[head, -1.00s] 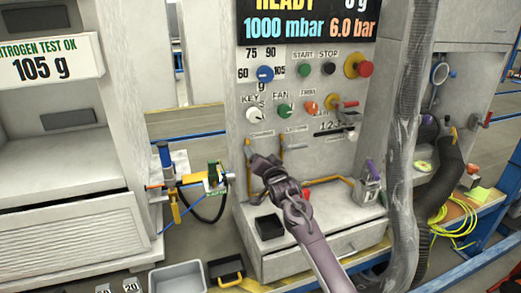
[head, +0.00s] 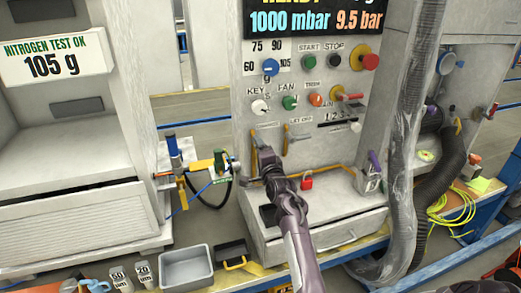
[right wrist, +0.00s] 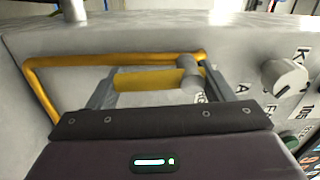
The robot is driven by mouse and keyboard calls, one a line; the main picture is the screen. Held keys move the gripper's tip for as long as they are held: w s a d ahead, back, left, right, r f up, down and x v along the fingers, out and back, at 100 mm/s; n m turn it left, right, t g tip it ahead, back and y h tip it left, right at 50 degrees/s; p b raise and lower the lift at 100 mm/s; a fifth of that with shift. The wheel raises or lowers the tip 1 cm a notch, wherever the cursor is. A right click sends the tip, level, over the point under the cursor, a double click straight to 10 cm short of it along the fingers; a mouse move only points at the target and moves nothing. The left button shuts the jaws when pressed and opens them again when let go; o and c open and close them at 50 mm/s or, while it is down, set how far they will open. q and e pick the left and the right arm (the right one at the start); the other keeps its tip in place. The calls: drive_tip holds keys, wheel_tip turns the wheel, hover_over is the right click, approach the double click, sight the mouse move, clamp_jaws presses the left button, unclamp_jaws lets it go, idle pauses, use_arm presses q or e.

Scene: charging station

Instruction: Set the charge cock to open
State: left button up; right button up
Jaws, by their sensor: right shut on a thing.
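The charge cock's yellow lever (head: 255,141) is on the machine's front panel, at the left of two similar levers. In the right wrist view its yellow handle (right wrist: 138,79) lies between my fingers, roughly in line with the yellow pipe behind it. A grey round hub (right wrist: 190,80) is at its right end. My right gripper (head: 267,158) is shut on this handle; it also shows in the right wrist view (right wrist: 155,88). In the head view the gripper partly hides the lever. My left gripper is not in view.
The second yellow lever (head: 285,140) stands close at the right. A white key knob (head: 260,107) is above. A red padlock (head: 307,181) and a black tray (head: 268,214) are below. A thick grey hose (head: 402,150) hangs at the right.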

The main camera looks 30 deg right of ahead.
drive_tip(key=shift+a+m, duration=0.1)
drive_tip(key=shift+m, duration=0.5)
drive_tip(key=o, duration=1.4)
drive_tip(key=v, duration=0.7)
drive_tip(key=shift+s+a, duration=0.1)
drive_tip(key=shift+s, duration=0.3)
